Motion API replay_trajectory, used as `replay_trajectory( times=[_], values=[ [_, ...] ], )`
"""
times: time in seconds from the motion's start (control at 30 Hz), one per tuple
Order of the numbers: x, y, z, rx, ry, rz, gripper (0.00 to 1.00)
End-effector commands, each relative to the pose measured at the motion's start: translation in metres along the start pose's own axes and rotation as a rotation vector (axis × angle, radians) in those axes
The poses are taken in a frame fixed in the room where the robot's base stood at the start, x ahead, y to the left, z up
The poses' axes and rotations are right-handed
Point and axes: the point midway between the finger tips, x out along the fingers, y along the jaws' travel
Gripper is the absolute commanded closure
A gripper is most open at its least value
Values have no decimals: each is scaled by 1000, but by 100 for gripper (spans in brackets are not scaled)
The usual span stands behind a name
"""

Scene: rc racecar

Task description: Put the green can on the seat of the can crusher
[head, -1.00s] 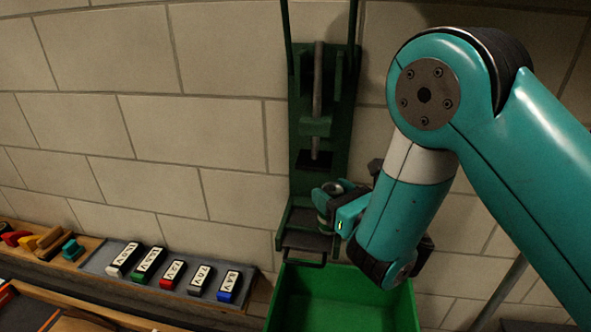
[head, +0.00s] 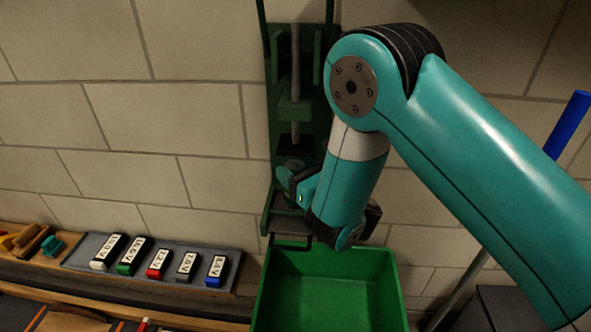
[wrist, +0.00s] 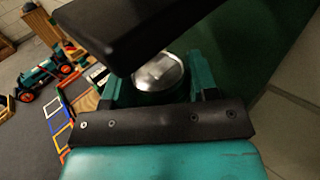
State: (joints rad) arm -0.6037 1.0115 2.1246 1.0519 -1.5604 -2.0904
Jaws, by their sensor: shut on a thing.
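The green can crusher (head: 274,150) is fixed to the block wall, with a dark press plate (head: 294,137) above its seat (head: 290,224). My gripper (head: 292,176) is in front of the crusher, between the press plate and the seat. In the wrist view my gripper (wrist: 155,90) is shut on the green can (wrist: 158,73), whose silver top faces the camera. The dark press plate (wrist: 120,25) looms close over the can there. The can's bottom is hidden, so I cannot tell whether it touches the seat.
A green bin (head: 330,262) stands below the crusher. A row of labelled battery packs (head: 157,263) lies on a grey tray at the left. In the wrist view a toy tractor (wrist: 42,74) stands at the far left. A blue pole (head: 568,124) shows at the right.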

Motion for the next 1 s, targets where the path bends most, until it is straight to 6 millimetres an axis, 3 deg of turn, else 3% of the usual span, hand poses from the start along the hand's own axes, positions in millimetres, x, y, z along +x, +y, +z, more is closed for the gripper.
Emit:
replay_trajectory(
  times=[0.03,0.07,0.17,0.57,0.77,1.0],
  values=[
    [0,0,-3,0,0,0,72],
    [0,0,-2,0,0,0,42],
    [0,-1,-1,0,0,-1,21],
    [-3,-2,0,2,0,-2,21],
    [-25,-2,-6,1,-3,-2,21],
    [-65,-2,-4,1,-2,-3,21]
  ],
)
